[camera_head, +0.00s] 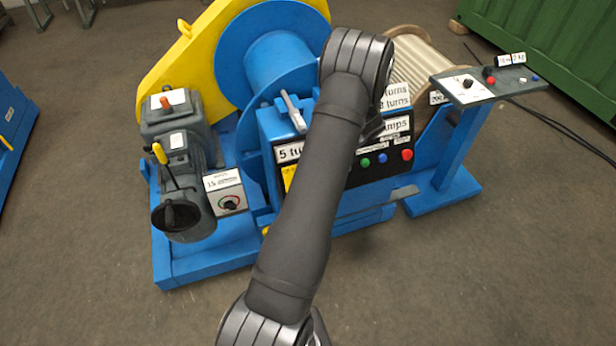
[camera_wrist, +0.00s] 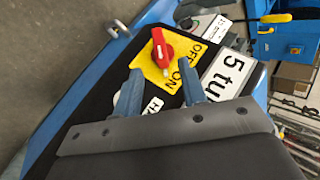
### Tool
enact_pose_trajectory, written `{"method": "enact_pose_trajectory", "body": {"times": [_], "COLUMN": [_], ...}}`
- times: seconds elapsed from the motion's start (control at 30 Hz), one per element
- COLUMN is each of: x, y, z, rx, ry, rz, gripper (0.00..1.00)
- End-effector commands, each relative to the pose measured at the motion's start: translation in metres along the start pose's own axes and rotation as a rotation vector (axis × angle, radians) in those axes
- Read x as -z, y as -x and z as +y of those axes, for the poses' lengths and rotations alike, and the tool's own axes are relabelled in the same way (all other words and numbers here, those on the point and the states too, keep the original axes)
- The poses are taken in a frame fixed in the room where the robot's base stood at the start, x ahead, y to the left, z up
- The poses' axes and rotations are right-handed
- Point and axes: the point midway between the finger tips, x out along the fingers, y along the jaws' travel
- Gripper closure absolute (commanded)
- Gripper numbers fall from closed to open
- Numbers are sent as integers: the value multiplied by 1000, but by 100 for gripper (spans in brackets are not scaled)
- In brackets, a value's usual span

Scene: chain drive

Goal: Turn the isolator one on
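The isolator is a red rotary handle (camera_wrist: 160,47) on a yellow plate (camera_wrist: 153,70) marked OFF and ON, on a black panel in the wrist view. The handle's long axis runs roughly up and down in that picture; I cannot tell which mark it points to. In the head view a sliver of yellow plate (camera_head: 289,178) shows left of my arm, and the handle is hidden. My gripper (camera_wrist: 161,80) is open, with two blue fingers apart and nothing seen between them. The fingers lie over the panel, with the handle just beyond their tips.
A white "5 tu…" sign (camera_wrist: 228,76) is right of the plate. The head view shows a lever (camera_head: 292,112) above the panel, coloured buttons (camera_head: 382,158) to its right, a motor dial box (camera_head: 228,198) at left, and a pedestal console (camera_head: 478,84) at right. The floor in front is clear.

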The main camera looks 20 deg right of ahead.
Motion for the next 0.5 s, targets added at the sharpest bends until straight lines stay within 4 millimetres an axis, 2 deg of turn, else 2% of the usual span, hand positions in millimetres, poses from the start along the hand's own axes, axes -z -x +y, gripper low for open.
{"method": "enact_pose_trajectory", "body": {"times": [0.03, 0.2, 0.33, 0.5], "x": [0, 0, 0, 0], "y": [14, 52, 72, 85], "z": [1, 1, 0, 0], "rx": [-2, -1, 0, 0], "ry": [0, 0, -1, -1], "rz": [4, 3, 2, 0], "gripper": [62, 62, 62, 62]}}
